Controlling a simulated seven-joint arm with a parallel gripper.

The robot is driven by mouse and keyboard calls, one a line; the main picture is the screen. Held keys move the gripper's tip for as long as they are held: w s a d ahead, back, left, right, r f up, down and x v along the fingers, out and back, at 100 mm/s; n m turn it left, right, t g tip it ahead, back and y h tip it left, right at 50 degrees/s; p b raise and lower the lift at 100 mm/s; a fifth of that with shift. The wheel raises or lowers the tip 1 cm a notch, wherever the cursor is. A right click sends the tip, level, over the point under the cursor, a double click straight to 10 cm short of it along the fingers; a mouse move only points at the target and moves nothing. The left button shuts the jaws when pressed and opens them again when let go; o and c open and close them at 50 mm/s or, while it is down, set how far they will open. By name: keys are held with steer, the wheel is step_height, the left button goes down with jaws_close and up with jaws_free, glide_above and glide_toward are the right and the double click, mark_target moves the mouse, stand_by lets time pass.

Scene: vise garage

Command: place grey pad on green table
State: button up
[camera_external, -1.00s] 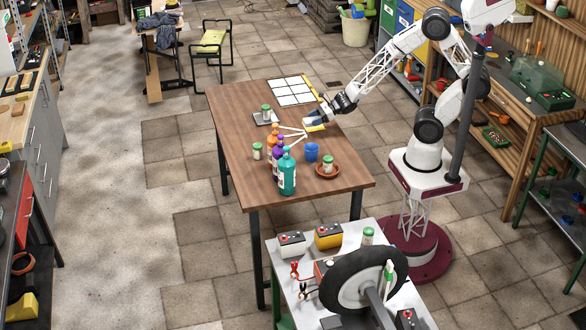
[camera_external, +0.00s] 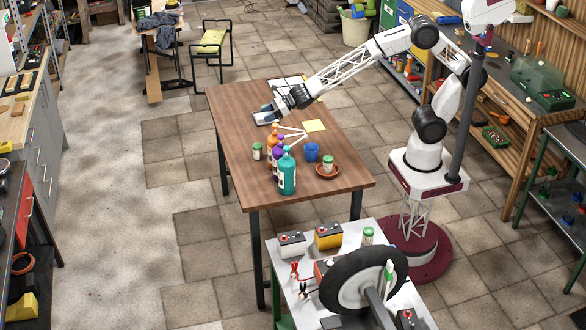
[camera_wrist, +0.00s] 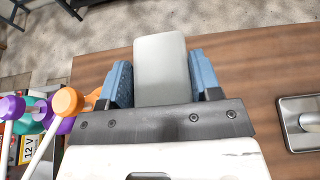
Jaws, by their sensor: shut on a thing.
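My gripper (camera_wrist: 161,88) has blue fingers on both sides of a light grey rounded block, which looks like the grey pad (camera_wrist: 161,62), and is shut on it. In the external view my gripper (camera_external: 267,112) is over the far left part of the brown wooden table. Whether the pad touches the table, I cannot tell. No table with a plainly green top shows. A dark-topped table (camera_external: 574,150) with a green frame stands at the right edge. A grey-topped table (camera_external: 275,255) with a green leg stands at the front.
Bottles (camera_external: 287,172) with pump tops stand close beside my gripper. A blue cup (camera_external: 312,152), a yellow square (camera_external: 314,126) and a jar on a red-brown saucer (camera_external: 317,172) are on the wooden table (camera_external: 230,105). A metal tray (camera_wrist: 293,128) lies right of my fingers. A tyre stands at the front.

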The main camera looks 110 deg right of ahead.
steer(key=w+a+r, duration=0.5)
steer(key=w+a, duration=0.1)
steer(key=a, duration=0.1)
steer(key=shift+w+r, duration=0.25)
steer(key=shift+w, duration=0.15)
steer(key=shift+a, duration=0.15)
steer(key=a, duration=0.6)
steer(key=shift+a, duration=0.35)
steer(key=shift+d, duration=0.15)
stand_by(2.9)
